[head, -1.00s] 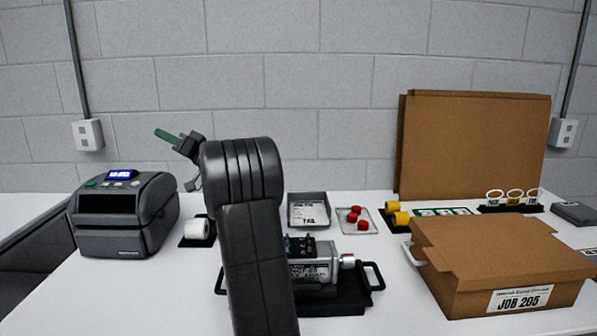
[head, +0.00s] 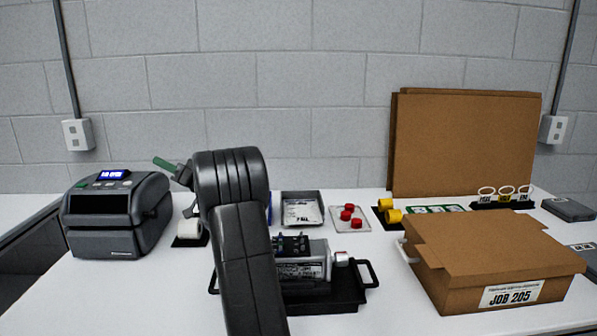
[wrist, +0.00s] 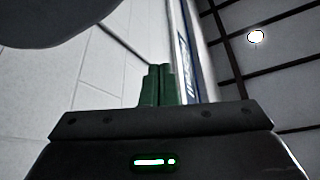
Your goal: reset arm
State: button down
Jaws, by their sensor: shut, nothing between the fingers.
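My gripper (head: 165,164) shows in the head view at the upper left of my raised arm, its green fingers pointing up and to the left, above and behind the label printer. The wrist view shows the two green fingers (wrist: 158,86) side by side, shut with nothing between them. My arm's dark links stand in front of the servo unit (head: 304,262) and hide its left part. The servo sits on a black tray with handles (head: 345,296).
A label printer (head: 117,214) is at left, with a white roll (head: 189,229) beside it. Red caps (head: 347,212), yellow rolls (head: 391,215) and tags (head: 506,196) lie along the back. The front left table is clear.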

notch_tip(320, 180, up, 9)
jog(key=s, duration=0.1)
notch_tip(320, 180, down, 10)
jog(key=b, duration=0.1)
jog(key=w+d+r+m+t+h+p, duration=0.1)
jog(key=w+r+m+p, duration=0.3)
jog(key=w+p, duration=0.4)
jog(key=w+r+m+t+h+p, duration=0.2)
jog(key=w+r+m+p, duration=0.3)
jog(key=w+p, duration=0.4)
jog(key=shift+w+d+m+h, duration=0.2)
jog(key=shift+d+m+h, duration=0.2)
jog(key=shift+m, duration=0.1)
dwell(0.7)
jog(key=shift+t, duration=0.3)
